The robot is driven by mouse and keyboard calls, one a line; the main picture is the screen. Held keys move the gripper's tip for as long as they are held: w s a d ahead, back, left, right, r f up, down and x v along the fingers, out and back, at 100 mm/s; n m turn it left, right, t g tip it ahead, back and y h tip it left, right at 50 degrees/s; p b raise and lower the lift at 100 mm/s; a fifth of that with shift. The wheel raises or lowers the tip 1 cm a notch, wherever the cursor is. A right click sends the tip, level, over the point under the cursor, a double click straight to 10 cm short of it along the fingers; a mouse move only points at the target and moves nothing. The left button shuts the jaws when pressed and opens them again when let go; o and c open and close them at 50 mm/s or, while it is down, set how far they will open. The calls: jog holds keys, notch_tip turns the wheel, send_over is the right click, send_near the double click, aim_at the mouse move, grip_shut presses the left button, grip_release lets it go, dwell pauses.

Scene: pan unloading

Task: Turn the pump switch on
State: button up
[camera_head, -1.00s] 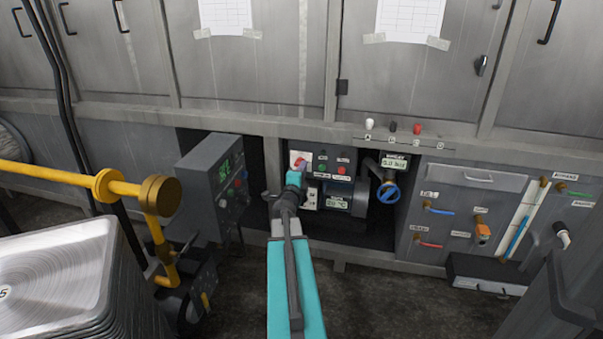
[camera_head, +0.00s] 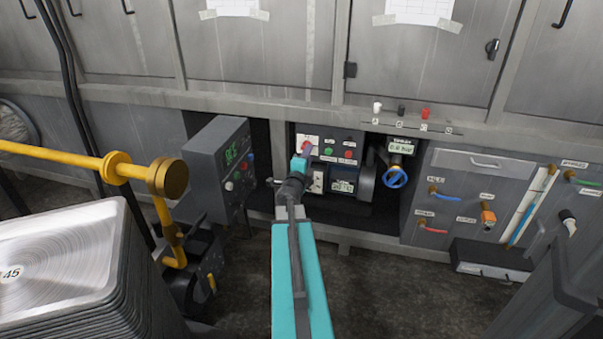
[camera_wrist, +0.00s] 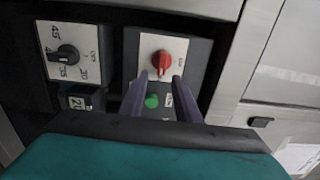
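The red rotary switch (camera_wrist: 162,62) sits on a white plate in the wrist view. In the head view its plate (camera_head: 301,139) is at the upper left of the pump panel, with the switch partly behind my gripper. My gripper (camera_wrist: 161,74) is open, its two dark fingers reaching to the switch with a gap between them. The fingertips lie on either side of the switch's lower part; whether they touch it I cannot tell. In the head view my gripper (camera_head: 305,152) is at the panel.
A green button (camera_wrist: 152,101) lies between the fingers in the picture. A black dial (camera_wrist: 67,54) is beside it. A grey control box (camera_head: 215,165) stands left of my arm, a blue valve wheel (camera_head: 396,177) right. Stacked pans (camera_head: 55,270) and a yellow pipe (camera_head: 60,155) are at left.

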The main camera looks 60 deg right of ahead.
jog(key=p+v, duration=0.3)
jog(key=v, duration=0.3)
jog(key=shift+s+a+r, duration=0.15)
jog(key=shift+a, duration=0.15)
jog(key=p, duration=0.3)
jog(key=shift+s+a, duration=0.2)
jog(key=shift+a, duration=0.2)
jog(key=p+v, duration=0.1)
jog(key=p, duration=0.3)
jog(key=shift+s+a, duration=0.1)
jog(key=shift+a, duration=0.15)
jog(key=shift+p+v, duration=1.4)
jog(key=shift+p, duration=0.5)
jog(key=shift+s, duration=0.15)
